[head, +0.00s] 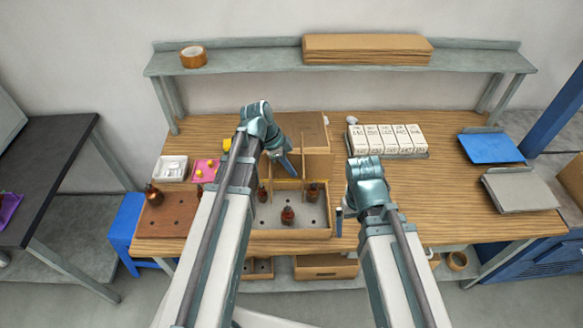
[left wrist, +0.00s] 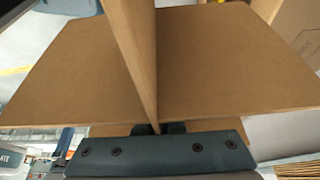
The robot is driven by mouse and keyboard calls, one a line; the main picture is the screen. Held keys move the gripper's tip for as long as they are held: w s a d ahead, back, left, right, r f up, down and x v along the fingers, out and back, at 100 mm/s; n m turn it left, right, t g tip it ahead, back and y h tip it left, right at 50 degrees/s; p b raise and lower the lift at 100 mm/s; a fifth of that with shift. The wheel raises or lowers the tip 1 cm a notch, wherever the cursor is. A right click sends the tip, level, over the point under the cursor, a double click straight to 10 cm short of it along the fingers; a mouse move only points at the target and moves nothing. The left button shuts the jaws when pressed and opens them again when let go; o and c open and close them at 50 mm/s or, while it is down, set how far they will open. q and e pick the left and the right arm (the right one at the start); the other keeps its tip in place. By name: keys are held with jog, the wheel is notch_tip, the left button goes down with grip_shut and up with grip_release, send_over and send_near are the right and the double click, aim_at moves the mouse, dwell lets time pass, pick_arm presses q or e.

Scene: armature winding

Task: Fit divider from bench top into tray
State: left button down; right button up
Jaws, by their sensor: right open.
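The divider (left wrist: 215,75) is brown board with crossing panels. In the left wrist view, the fingers of my left gripper (left wrist: 158,128) are shut on the edge of one panel. In the head view the divider (head: 318,165) stands behind the tray, partly hidden by my left gripper (head: 288,165). The wooden tray (head: 290,234) lies at the front of the bench and holds several dark brown armatures, one of them (head: 288,215) near its middle. My left arm covers the tray's left side. My right gripper (head: 340,215) is open and empty by the tray's right wall.
White labelled boxes (head: 388,139) stand right of the divider. A blue bin lid (head: 490,147) and a grey one (head: 520,190) are at far right. A pink mat (head: 206,171), white dish (head: 171,168) and drilled board (head: 165,218) are at left. The bench's right middle is clear.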

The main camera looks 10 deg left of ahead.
aim_at(274, 176)
pick_arm(q)
notch_tip(274, 176, down, 14)
jog(key=b, duration=1.3)
jog(key=shift+r, duration=0.25)
jog(key=shift+f, duration=0.1)
jog(key=shift+f+b, duration=1.4)
jog(key=shift+b, duration=0.1)
jog(key=c, duration=1)
grip_release()
jog(key=shift+o, duration=0.2)
jog(key=p+v, duration=1.2)
jog(key=v, duration=0.2)
jog(key=shift+p, duration=0.4)
jog(key=p+v, duration=1.2)
jog(key=v, duration=0.1)
jog(key=shift+w+a+r+p, duration=0.1)
jog(key=shift+a+r+p, duration=0.15)
jog(key=shift+p, duration=0.15)
